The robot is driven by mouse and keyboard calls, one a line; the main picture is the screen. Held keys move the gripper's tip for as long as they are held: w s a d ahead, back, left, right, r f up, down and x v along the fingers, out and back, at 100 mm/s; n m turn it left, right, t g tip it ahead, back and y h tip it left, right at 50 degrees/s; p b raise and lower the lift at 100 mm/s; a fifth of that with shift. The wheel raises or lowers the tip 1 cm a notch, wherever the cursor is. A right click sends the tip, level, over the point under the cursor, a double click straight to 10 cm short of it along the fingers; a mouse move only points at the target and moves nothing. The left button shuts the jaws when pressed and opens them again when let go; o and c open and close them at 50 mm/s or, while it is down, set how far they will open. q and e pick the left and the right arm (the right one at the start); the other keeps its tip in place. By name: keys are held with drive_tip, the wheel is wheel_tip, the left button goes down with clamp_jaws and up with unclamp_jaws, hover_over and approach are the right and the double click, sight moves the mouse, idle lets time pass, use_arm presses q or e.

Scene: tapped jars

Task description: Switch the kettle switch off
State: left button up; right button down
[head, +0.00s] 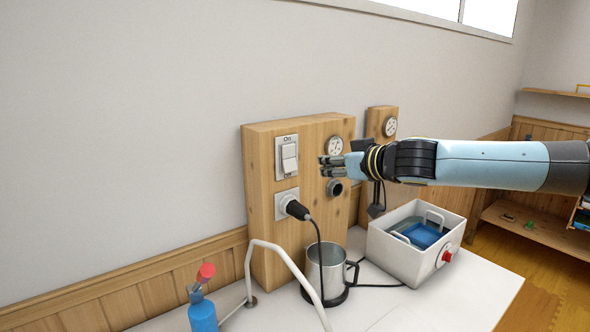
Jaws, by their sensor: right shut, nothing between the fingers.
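The white wall switch (289,157) is on the left part of a wooden panel block (262,190), with a small "On" label above its rocker. I cannot clearly tell which way the rocker is tipped. Below it, a black plug (297,209) sits in a white socket (284,203). Its cord runs down towards a metal kettle (332,267) on a dark base. My right gripper (324,167) comes in from the right, shut and empty, with its fingers pointing left. It is in front of the panel, right of the switch and apart from it. My left gripper is out of view.
A round gauge (335,146) and a dark round fitting (334,188) are on the panel near my right gripper. A white box (405,258) with a red knob stands right of the kettle. A white curved tube (284,253) and a blue bottle (202,314) stand in front.

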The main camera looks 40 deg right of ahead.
drive_tip(key=b, duration=0.2)
approach(290, 165)
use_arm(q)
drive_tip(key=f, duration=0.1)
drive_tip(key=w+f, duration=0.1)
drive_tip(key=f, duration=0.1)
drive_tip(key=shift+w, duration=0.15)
use_arm(e)
drive_tip(key=x, duration=0.7)
drive_tip(key=shift+w+f, duration=0.1)
drive_tip(key=shift+f, duration=0.05)
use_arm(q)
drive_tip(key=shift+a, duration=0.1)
use_arm(e)
drive_tip(key=shift+f+b, duration=0.2)
drive_tip(key=shift+b, duration=0.4)
drive_tip(key=t+b, duration=0.1)
drive_tip(key=b, duration=0.1)
drive_tip(key=f+b, duration=0.1)
drive_tip(key=b, duration=0.1)
drive_tip(key=shift+w+t, duration=0.25)
drive_tip(key=shift+t, duration=0.15)
drive_tip(key=shift+r, duration=0.4)
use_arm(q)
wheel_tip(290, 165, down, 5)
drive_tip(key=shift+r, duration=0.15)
use_arm(e)
drive_tip(key=shift+w+d+r+t, duration=0.1)
drive_tip(key=shift+w+t, duration=0.05)
drive_tip(key=shift+t, duration=0.15)
